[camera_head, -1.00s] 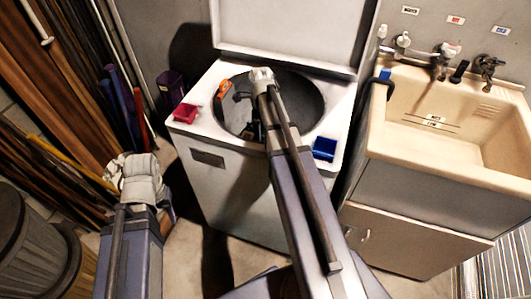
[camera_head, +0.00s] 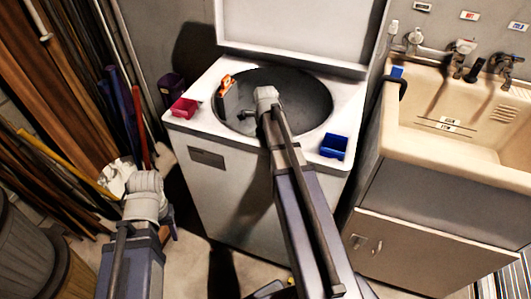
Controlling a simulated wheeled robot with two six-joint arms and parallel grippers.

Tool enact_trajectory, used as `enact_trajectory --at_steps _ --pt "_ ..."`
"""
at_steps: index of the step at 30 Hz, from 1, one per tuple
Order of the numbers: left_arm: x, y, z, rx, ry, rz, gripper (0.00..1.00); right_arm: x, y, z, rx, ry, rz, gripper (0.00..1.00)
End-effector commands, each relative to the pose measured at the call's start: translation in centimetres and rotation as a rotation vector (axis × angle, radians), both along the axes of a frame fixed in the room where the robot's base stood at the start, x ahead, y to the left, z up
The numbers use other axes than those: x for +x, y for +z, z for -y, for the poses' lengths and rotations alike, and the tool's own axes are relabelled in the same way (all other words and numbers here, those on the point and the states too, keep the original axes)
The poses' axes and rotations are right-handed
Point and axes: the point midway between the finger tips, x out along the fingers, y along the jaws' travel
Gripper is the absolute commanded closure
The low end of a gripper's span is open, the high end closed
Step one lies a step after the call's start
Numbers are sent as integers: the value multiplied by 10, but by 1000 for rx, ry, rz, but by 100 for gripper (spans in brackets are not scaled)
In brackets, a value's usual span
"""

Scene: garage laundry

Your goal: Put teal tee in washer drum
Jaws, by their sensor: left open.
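No teal tee is visible in the head view. The washer's top opening with its dark drum (camera_head: 300,105) is in the middle of the picture, with the lid raised; no cloth shows in the part I can see. My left gripper (camera_head: 116,178) is at the lower left, open, over the floor left of the washer and apart from it; its jaws are partly hidden by its pale wrist. My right arm reaches over the washer's front edge, with its wrist over the drum opening. My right gripper (camera_head: 222,114) shows only as small dark parts, so its jaw state is unclear.
A red tray (camera_head: 184,108) and a blue tray (camera_head: 334,146) sit on the washer top (camera_head: 190,125). An orange item (camera_head: 226,84) is at the opening's left edge. A cream sink (camera_head: 440,150) stands right. Boards and poles lean at left, above round bins (camera_head: 25,250).

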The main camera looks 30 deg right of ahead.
Motion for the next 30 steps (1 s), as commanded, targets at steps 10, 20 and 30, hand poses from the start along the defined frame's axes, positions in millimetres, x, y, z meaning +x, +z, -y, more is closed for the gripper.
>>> enact_trajectory --at_steps 10,20,30 --pt "0 -3 0 0 0 0 50 0 -3 0 0 0 0 100" --pt "0 -12 0 0 0 0 50 0 -12 0 0 0 0 100" --pt "0 -11 0 0 0 0 50 0 -11 0 0 0 0 0"
